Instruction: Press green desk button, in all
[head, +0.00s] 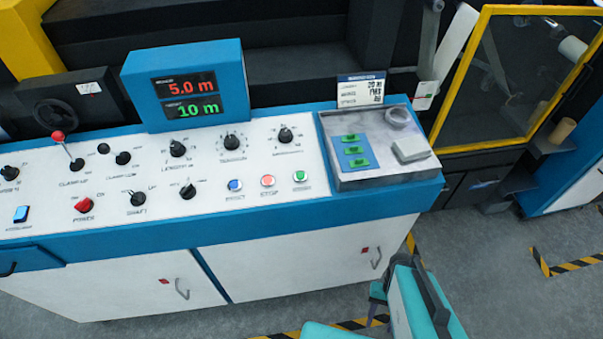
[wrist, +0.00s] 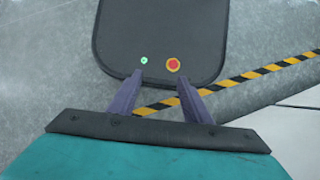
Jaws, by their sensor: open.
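The green button (head: 300,176) sits on the white top of the control desk (head: 120,235), at the right end of a row with a blue button (head: 235,185) and a red button (head: 267,181). Its label below is too small to read. My gripper (wrist: 159,77) is open and empty in the wrist view, its two fingers apart over the floor.
A display (head: 187,88) reading 5.0 m and 10 m rises at the desk's back. Black knobs and a red-topped lever (head: 68,150) stand around the buttons. A grey tray (head: 372,182) with green pieces lies right of the green button. A yellow-framed machine (head: 460,80) stands at right.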

